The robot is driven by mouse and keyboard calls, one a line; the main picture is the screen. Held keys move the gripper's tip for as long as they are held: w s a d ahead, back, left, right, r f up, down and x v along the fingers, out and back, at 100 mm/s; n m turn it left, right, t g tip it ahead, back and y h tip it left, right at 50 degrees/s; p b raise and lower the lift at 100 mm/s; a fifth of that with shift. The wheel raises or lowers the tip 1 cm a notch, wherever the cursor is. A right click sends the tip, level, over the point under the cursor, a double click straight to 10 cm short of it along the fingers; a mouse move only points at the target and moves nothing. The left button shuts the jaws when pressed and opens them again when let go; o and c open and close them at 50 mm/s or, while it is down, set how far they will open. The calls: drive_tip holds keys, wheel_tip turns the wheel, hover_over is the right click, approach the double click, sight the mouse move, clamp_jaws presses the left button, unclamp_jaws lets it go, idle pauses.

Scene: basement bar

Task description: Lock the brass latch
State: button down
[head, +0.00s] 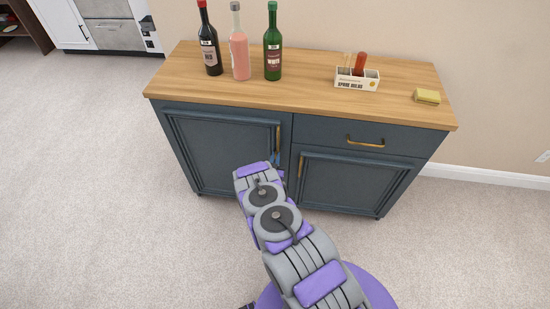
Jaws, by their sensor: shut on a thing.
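The dark blue cabinet (215,145) has two doors under a wooden top. A vertical brass piece (278,138) is at the right edge of the left door (212,140). I cannot tell whether it is the latch or a handle. My gripper (276,159) is at its lower end, small and partly hidden by my arm. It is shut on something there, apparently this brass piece. The left door looks closed. No separate latch is clearly visible, and my arm covers the lower part of the gap between the doors.
The right door (350,185) has a short brass handle (301,166). Above it is a drawer (330,136) with a brass pull (365,142). Three bottles (239,45), a small white box (357,82) and a yellow sponge (427,96) stand on the top. Carpet around is clear.

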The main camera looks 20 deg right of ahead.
drive_tip(key=m+p, duration=0.2)
drive_tip(key=m, duration=0.2)
drive_tip(key=shift+r, duration=0.1)
drive_tip(key=shift+s+d+f+m, duration=0.1)
drive_tip(key=shift+f+m, duration=0.05)
drive_tip(key=shift+m, duration=2)
drive_tip(key=shift+s+d+f+m, duration=0.1)
drive_tip(key=shift+f+m, duration=0.1)
drive_tip(key=shift+m, duration=1.9)
drive_tip(key=shift+f+m, duration=0.15)
drive_tip(key=shift+m, duration=2)
drive_tip(key=c, duration=1.2)
unclamp_jaws()
drive_tip(key=shift+w, duration=0.1)
drive_tip(key=shift+o, duration=0.2)
drive_tip(key=v, duration=1.7)
drive_tip(key=shift+a, duration=0.2)
